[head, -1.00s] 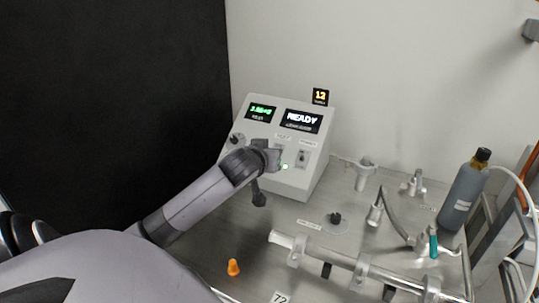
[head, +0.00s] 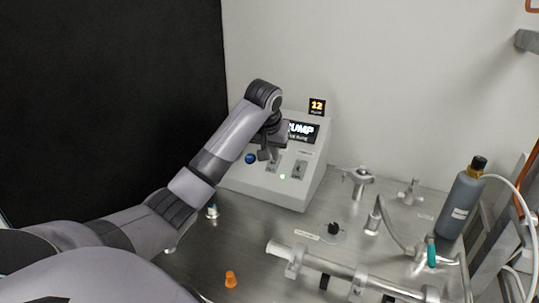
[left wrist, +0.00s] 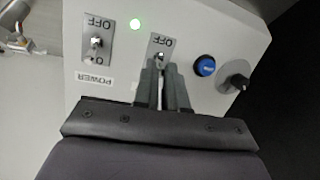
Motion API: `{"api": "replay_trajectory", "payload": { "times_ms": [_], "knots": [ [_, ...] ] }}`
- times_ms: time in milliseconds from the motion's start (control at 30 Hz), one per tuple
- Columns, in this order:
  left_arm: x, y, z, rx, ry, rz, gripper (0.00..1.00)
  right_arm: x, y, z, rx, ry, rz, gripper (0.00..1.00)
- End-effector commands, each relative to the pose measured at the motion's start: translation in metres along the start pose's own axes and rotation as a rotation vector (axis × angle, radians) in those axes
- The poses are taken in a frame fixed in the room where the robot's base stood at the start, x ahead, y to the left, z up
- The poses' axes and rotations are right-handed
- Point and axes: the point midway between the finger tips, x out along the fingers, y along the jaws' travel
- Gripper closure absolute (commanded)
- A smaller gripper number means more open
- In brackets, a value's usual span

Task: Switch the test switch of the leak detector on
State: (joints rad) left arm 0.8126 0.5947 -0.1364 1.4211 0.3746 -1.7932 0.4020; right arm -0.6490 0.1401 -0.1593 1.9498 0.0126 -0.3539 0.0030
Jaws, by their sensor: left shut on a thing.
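The leak detector (head: 265,198) is a pale box with a sloped front panel, standing against the wall. Its display (head: 302,130) shows a word ending in "UMP". In the left wrist view the panel appears upside down, with a middle toggle switch (left wrist: 160,55) marked OFF; its name label is hidden. A power switch (left wrist: 96,42) is on the left there. My left gripper (head: 264,154) is at the panel; in the left wrist view its fingers (left wrist: 162,72) are close together at the middle switch, shut on its lever. The lever itself is mostly hidden. My right gripper is not in view.
A blue button (left wrist: 205,66) and black knob (left wrist: 236,83) sit beside the middle switch. A green light (left wrist: 136,24) glows between the switches. Metal pipework (head: 345,268), an orange cone (head: 231,280) and a grey bottle (head: 461,200) stand on the bench.

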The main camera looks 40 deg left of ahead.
Motion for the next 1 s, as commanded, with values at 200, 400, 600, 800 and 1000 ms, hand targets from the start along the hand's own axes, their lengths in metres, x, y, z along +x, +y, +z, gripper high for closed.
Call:
{"api": "replay_trajectory", "payload": {
  "times_ms": [200,400,600,800,1000],
  "knots": [
    [-0.0001,0.0014,-0.0055,0.009,-0.087,-0.011,1.0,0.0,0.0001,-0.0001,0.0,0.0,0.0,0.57],
    [0.0009,0.0015,-0.0071,0.015,-0.132,-0.019,1.0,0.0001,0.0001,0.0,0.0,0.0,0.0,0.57],
    [0.0011,0.0017,-0.0078,0.017,-0.147,-0.021,1.0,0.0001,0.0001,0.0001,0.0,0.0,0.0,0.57],
    [0.0013,0.0016,-0.0077,0.017,-0.149,-0.021,1.0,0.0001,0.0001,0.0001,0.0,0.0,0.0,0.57],
    [0.0013,0.0015,-0.0077,0.016,-0.148,-0.021,0.73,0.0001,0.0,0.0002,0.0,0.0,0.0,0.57]
  ]
}}
